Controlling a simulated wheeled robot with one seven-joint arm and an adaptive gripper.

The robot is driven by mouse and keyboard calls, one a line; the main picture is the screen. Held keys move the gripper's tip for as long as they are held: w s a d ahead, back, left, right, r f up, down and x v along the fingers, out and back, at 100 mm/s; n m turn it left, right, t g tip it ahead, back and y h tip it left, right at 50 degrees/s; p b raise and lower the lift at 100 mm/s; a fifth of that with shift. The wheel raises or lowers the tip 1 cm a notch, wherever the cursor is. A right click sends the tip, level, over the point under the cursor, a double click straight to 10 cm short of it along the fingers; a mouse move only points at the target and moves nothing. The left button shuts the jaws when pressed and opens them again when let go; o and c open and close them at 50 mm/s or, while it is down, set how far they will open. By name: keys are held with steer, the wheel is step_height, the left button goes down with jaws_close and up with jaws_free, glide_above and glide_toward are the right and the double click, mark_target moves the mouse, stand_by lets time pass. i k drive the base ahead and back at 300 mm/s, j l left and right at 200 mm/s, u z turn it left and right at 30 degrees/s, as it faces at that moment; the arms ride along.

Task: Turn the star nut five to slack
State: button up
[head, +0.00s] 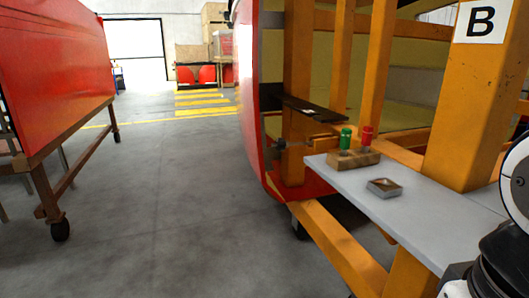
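A small dark knob on a thin rod, which looks like the star nut (280,145), sits at the inner edge of the red nosecone (252,130), left of an orange post. It is too small to make out its arms or how tight it sits. A dark flat bracket (308,108) is above it. My gripper is not in view; only white and black parts of my arm show at the right edge, well to the right of the knob.
A grey shelf (415,215) holds a wooden block (353,158) with a green-topped item (346,137) and a red-topped item (367,138), plus a small tray (384,187). Orange frame posts (468,110) stand around it. A red panel on a wheeled trolley (60,65) is left; floor between is clear.

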mark_target(283, 144)
steer(key=i+j+u, duration=0.2)
steer(key=i, duration=0.3)
steer(key=i+j+u, duration=0.1)
steer(key=i+u, duration=0.15)
steer(key=i, duration=0.2)
